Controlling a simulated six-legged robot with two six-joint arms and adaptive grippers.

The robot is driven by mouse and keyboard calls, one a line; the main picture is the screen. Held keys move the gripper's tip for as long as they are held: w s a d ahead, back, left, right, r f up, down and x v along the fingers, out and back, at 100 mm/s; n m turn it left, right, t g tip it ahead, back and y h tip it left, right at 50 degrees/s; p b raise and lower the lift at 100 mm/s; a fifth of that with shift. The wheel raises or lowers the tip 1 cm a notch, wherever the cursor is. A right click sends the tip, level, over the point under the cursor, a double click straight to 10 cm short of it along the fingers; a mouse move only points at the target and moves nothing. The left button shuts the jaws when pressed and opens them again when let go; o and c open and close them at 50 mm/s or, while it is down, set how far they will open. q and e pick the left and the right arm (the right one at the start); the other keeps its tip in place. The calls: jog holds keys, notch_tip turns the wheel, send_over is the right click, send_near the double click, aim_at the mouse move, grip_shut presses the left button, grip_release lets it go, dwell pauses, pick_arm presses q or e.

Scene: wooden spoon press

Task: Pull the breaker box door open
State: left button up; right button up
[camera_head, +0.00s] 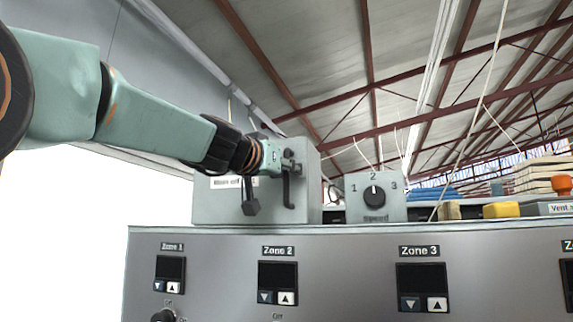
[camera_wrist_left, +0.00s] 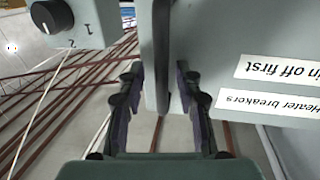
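The breaker box (camera_head: 215,206) is a grey box on top of the control cabinet. Its door looks closed, though my arm hides part of the front. A dark upright handle (camera_head: 288,191) shows near its right side. My left gripper (camera_head: 284,160) is at the handle's upper part. In the left wrist view, the fingers of the gripper (camera_wrist_left: 157,92) stand apart on either side of the long handle bar (camera_wrist_left: 160,50). A narrow gap shows on the right; contact on the left is unclear. White labels (camera_wrist_left: 280,105) are on the box front. My right gripper is out of view.
The grey control cabinet (camera_head: 215,285) with zone displays fills the bottom. A speed dial box (camera_head: 376,208) stands right of the breaker box and also shows in the left wrist view (camera_wrist_left: 85,25). A yellow block (camera_head: 502,210) and a red button (camera_head: 561,184) are farther right.

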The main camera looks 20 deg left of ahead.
pick_arm(q)
jog(key=shift+w+a+f, duration=0.15)
jog(key=shift+w, duration=0.1)
jog(key=shift+s+d, duration=0.15)
jog(key=shift+d, duration=0.05)
jog(key=c, duration=0.4)
jog(key=shift+a, duration=0.15)
grip_shut()
